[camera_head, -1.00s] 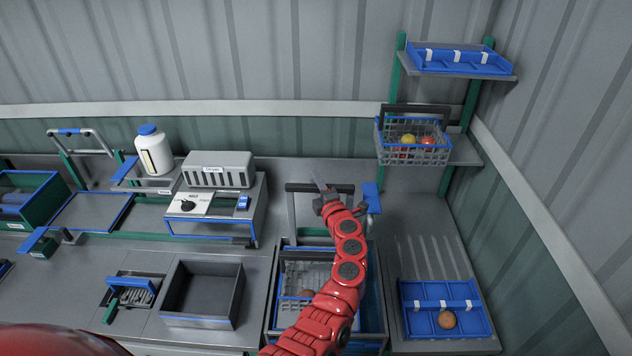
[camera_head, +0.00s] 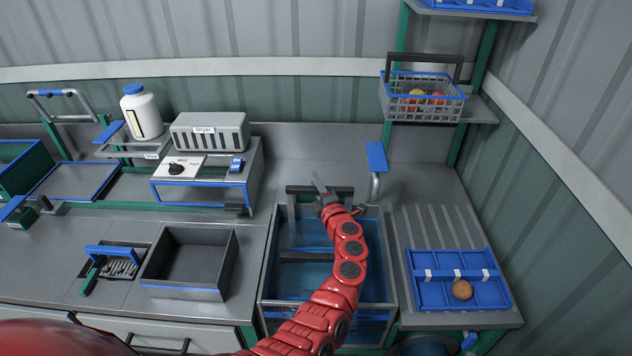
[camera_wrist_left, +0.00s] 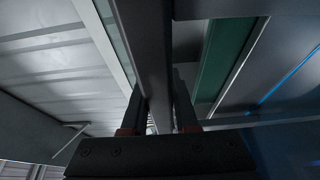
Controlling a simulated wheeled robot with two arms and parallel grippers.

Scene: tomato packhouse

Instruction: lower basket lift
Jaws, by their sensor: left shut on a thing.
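The basket lift's dark handle bar (camera_head: 298,189) stands just above the back rim of the sink tank (camera_head: 268,262). My left gripper (camera_head: 324,196) is shut on this bar, right of its middle. In the left wrist view the dark bar (camera_wrist_left: 150,45) runs between the two fingers (camera_wrist_left: 160,95). Blue water (camera_head: 320,284) shows in the tank, with a dark crossbar (camera_head: 303,256) of the lift low inside it. The basket itself cannot be made out; my red arm covers part of the tank. My right gripper is not in view.
A blue tap lever (camera_head: 376,157) stands close right of the handle. A blue divided tray (camera_head: 430,292) with one round item (camera_head: 462,289) lies on the right drainboard. A wire basket of produce (camera_head: 420,107) sits on the shelf. A grey bin (camera_head: 190,292) is left of the tank.

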